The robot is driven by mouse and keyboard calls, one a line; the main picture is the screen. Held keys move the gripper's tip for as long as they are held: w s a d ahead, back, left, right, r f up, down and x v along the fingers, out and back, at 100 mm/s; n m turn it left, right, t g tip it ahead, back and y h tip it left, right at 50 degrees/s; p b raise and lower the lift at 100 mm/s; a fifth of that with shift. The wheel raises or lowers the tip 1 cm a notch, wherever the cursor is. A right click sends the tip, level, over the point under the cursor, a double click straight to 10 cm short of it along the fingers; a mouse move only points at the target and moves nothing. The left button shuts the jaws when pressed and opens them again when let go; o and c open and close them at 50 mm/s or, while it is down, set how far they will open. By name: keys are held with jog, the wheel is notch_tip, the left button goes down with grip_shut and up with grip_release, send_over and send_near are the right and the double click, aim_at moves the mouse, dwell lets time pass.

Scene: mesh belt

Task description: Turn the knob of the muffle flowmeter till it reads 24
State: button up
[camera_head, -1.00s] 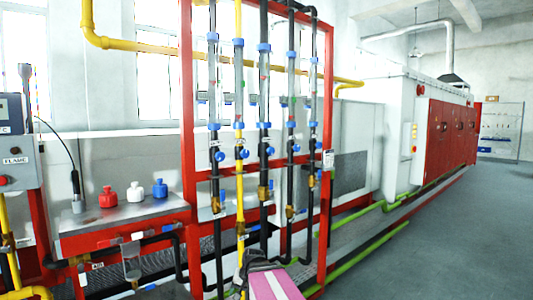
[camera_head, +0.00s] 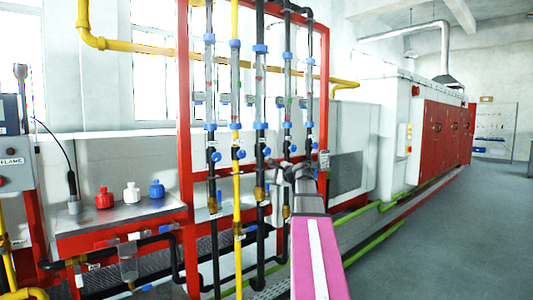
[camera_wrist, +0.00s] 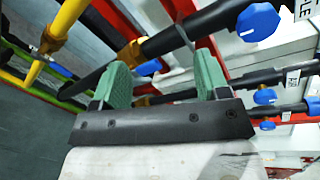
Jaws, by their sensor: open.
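Several clear flowmeter tubes with blue end fittings stand in a red frame (camera_head: 184,120). Blue knobs sit below them, such as the left one (camera_head: 216,157) and one right of centre (camera_head: 294,148). Name labels and readings are too small to read, so I cannot tell which is the muffle one. My gripper (camera_head: 290,170) is in front of the right-hand pipes. In the wrist view its green fingers (camera_wrist: 163,75) are apart. A blue knob (camera_wrist: 147,68) shows partly hidden beyond the gap. A large blue knob (camera_wrist: 257,22) beside a cut-off label ending "LE" is outside the fingers.
A bench (camera_head: 90,216) at left holds red, white and blue small bottles. Brass valves and black and yellow pipes (camera_head: 237,200) stand close around my gripper. Green pipes (camera_head: 365,212) run low along the right. The floor (camera_head: 440,250) at right is clear.

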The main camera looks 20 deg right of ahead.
aim_at(268, 151)
jog(key=d+r+m+t, duration=0.2)
jog(key=d+r, duration=0.2)
jog(key=r, duration=0.5)
jog(key=x, duration=0.9)
jog(key=shift+w+a, duration=0.1)
jog(key=shift+w, duration=0.25)
jog(key=shift+c, duration=0.4)
jog(key=c, duration=0.9)
